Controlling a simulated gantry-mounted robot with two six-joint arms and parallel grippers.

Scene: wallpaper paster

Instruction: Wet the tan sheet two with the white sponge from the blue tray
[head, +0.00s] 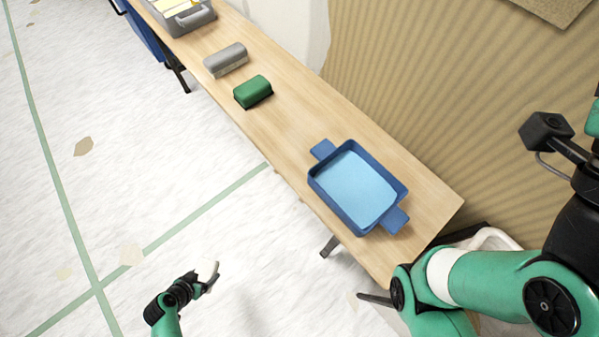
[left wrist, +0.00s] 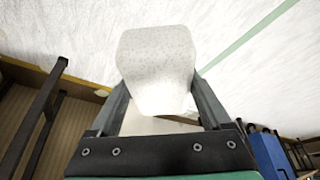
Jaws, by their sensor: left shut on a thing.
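My left gripper (head: 210,275) is shut on the white sponge (head: 207,270) and holds it above the pale floor, left of the table. In the left wrist view the speckled white sponge (left wrist: 158,70) sits between the two fingers. The blue tray (head: 399,186) stands on the near end of the wooden table, with light-blue liquid inside. A tan piece (head: 550,8) shows at the top right edge on the wall; I cannot tell whether it is sheet two. My right arm comes in at the right, and its gripper is not in view.
A green block (head: 253,91), a grey block (head: 226,60) and a grey tray (head: 182,18) with yellow contents stand further along the table (head: 300,110). A ridged tan wall (head: 430,90) runs behind it. A white container (head: 492,240) is partly hidden by my right arm.

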